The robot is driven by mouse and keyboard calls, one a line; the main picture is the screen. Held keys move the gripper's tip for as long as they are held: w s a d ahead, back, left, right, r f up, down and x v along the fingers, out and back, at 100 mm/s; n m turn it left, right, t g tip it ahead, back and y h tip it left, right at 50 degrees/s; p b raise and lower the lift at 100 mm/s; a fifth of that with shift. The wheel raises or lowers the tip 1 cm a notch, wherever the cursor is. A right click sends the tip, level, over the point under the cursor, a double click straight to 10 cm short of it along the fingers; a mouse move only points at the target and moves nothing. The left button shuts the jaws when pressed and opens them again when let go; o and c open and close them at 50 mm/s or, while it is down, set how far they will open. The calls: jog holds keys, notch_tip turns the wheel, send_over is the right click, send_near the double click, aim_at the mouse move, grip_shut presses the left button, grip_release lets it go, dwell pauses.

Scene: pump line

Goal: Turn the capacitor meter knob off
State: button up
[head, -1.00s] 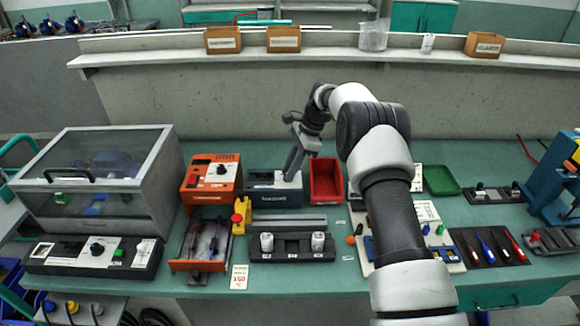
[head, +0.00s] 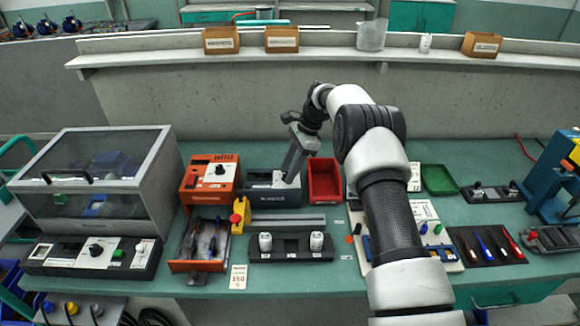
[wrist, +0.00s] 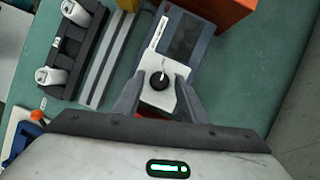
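The capacitor meter (head: 262,197) is a dark blue-grey box on the bench, just left of the red bin. The wrist view shows its dark screen (wrist: 185,37) and a pale panel bearing a round black knob (wrist: 159,81) with a white pointer line. My gripper (wrist: 160,87) is open over this panel, with one finger on each side of the knob. A gap shows between each finger and the knob, and nothing is held. In the head view my gripper (head: 290,180) points down at the meter's right part and hides the knob.
An orange unit with its own knob (head: 220,170) stands left of the meter, and a red bin (head: 324,180) stands close on its right. A yellow part (head: 238,215) and a black holder with white cylinders (head: 291,248) lie in front.

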jog(key=p+v, duration=0.4)
jog(key=v, duration=1.3)
jog(key=shift+d+r, duration=0.2)
jog(key=s+d+r+n+t+h+p, duration=0.1)
jog(key=s+r+n+t, duration=0.15)
jog(key=s+r, duration=0.65)
jog(key=s+d+r+n+t+h, duration=0.1)
jog(key=s+r+n, duration=0.35)
jog(key=r, duration=0.85)
jog(key=s+d+r+n+t+h, duration=0.1)
jog(key=s+n, duration=0.1)
jog(key=s, duration=0.6)
jog(key=s+d+r+n+t, duration=0.1)
jog(key=s+d+n, duration=0.1)
jog(key=s, duration=0.6)
jog(key=s+d+f+n+t+h+p, duration=0.1)
jog(key=s+f+n, duration=0.2)
jog(key=s+f, duration=0.4)
jog(key=s, duration=0.5)
jog(key=shift+s+d+n, duration=0.35)
jog(key=shift+n, duration=0.05)
